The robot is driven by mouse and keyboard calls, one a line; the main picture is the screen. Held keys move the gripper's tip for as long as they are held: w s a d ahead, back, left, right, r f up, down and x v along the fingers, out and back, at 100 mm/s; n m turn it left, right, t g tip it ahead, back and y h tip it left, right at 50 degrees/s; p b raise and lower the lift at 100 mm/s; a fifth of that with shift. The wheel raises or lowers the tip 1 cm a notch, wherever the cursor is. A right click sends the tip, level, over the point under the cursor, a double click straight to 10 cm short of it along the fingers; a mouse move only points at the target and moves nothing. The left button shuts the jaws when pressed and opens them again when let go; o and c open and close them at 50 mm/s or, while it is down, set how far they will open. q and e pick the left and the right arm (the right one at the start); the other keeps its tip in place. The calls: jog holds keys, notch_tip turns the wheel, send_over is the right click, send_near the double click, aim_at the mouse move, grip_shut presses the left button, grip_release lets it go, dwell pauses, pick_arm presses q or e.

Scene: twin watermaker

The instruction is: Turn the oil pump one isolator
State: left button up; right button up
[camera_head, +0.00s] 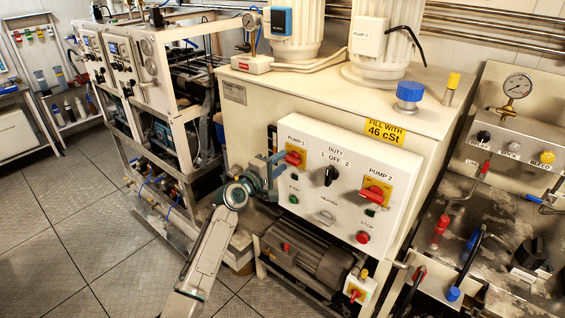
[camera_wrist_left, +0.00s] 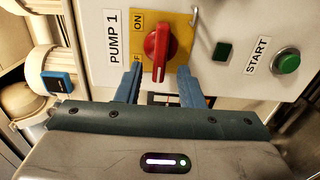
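The pump one isolator is a red rotary handle (camera_head: 294,158) on a yellow plate below the PUMP 1 label, at the upper left of the white control panel (camera_head: 340,213). In the left wrist view the red handle (camera_wrist_left: 159,54) stands just ahead of the fingertips, its long side running roughly along the fingers. ON shows on the yellow plate; the OFF label is partly hidden. My left gripper (camera_head: 275,168) is open, with one blue finger to each side of the handle's line (camera_wrist_left: 158,76). I see no contact. My right gripper is not in view.
The panel also carries a black duty selector (camera_head: 331,175), the red pump two isolator (camera_head: 375,195), a green start button (camera_head: 293,199) and a red stop button (camera_head: 362,237). A dark motor (camera_head: 305,255) sits below the panel. Clear floor (camera_head: 80,220) lies at left.

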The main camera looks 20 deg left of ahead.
pick_arm(q)
jog(key=b+v, duration=0.1)
jog(key=v, duration=0.8)
jog(key=shift+b, duration=0.4)
